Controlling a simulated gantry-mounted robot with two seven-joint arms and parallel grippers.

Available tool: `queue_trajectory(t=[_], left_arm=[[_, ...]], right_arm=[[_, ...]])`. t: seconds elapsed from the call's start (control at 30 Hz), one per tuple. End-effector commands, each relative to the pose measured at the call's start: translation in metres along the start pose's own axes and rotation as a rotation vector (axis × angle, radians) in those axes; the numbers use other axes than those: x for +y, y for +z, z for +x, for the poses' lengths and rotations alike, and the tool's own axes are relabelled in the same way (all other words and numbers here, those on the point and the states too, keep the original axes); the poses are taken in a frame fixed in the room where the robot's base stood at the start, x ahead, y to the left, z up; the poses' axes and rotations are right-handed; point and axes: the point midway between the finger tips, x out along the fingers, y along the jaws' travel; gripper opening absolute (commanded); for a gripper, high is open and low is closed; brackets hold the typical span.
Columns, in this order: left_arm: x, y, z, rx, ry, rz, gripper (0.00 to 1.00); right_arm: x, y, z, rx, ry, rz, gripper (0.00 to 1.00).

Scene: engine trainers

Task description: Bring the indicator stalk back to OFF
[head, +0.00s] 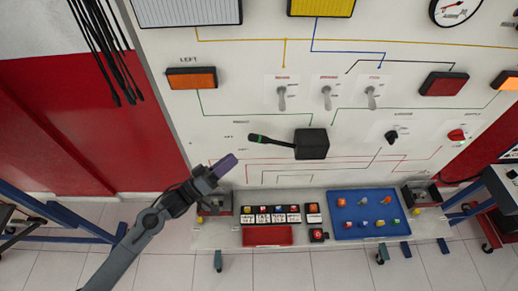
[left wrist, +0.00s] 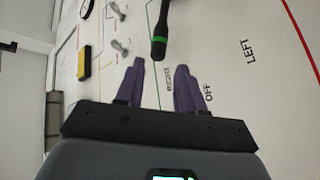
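The indicator stalk (head: 272,141) is black with a green band near its tip. It reaches left and slightly up from a black box (head: 311,144) on the white panel. In the left wrist view the stalk's end (left wrist: 159,45) points toward the RIGHT label (left wrist: 168,80), with the OFF label (left wrist: 208,92) and LEFT label (left wrist: 247,50) farther right. My left gripper (head: 229,162) is below and left of the stalk tip in the head view. Its purple fingers (left wrist: 161,83) are open with an empty gap, and the tip shows just beyond that gap. My right gripper is not in view.
Toggle switches (head: 327,97) sit above the stalk, with an orange LEFT lamp (head: 192,78) at upper left. A bright amber lamp (head: 507,81) is at the right edge. Below are a blue board (head: 345,229) and a row of buttons (head: 270,214). Black cables (head: 105,50) hang at upper left.

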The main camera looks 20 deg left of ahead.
Motion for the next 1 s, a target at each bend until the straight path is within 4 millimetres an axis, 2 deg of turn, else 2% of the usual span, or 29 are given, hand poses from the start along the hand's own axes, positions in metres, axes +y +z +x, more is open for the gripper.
queue_trajectory(t=[0.07,0.27,0.7,1.0], left_arm=[[-0.003,-0.002,0.004,0.005,0.01,0.012,0.38],[0.0,-0.005,0.023,0.01,0.017,0.016,0.38],[0.001,-0.006,0.091,0.01,0.016,0.016,0.38],[0.001,-0.005,0.112,0.009,0.014,0.016,0.38]], right_arm=[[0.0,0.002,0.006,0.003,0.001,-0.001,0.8],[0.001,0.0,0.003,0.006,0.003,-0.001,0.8],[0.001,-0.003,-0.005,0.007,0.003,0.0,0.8],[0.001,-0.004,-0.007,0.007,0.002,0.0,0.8]])
